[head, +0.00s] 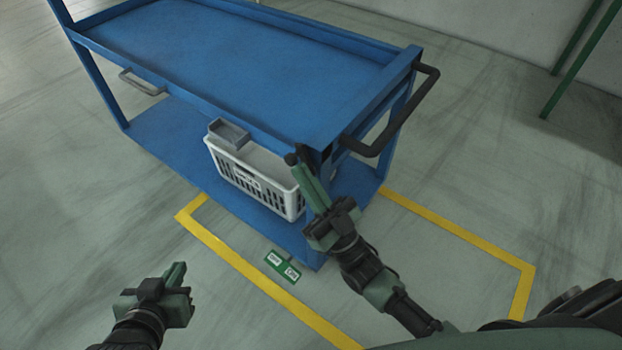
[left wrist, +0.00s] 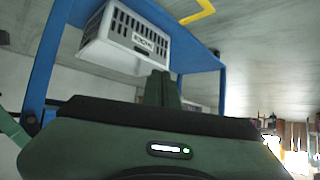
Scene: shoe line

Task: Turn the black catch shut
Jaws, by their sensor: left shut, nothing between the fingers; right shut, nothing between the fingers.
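The black catch appears to be the small dark piece (head: 292,159) at the front corner of the blue cart (head: 240,60), below its top edge. Its exact shape and turn are hard to tell. My right gripper (head: 303,172) is shut and empty, its green fingertips right at this dark piece; I cannot tell whether they touch it. My left gripper (head: 179,273) is shut and empty, low over the floor in front of the cart and well apart from it. In the left wrist view its fingers (left wrist: 161,88) point toward the cart's lower part.
A white slotted crate (head: 285,203) stands on the cart's lower shelf, with a grey holder (head: 229,134) above it. A black push handle (head: 400,118) sticks out at the right. Yellow floor lines (head: 460,232) and a green floor label (head: 282,267) lie around the cart.

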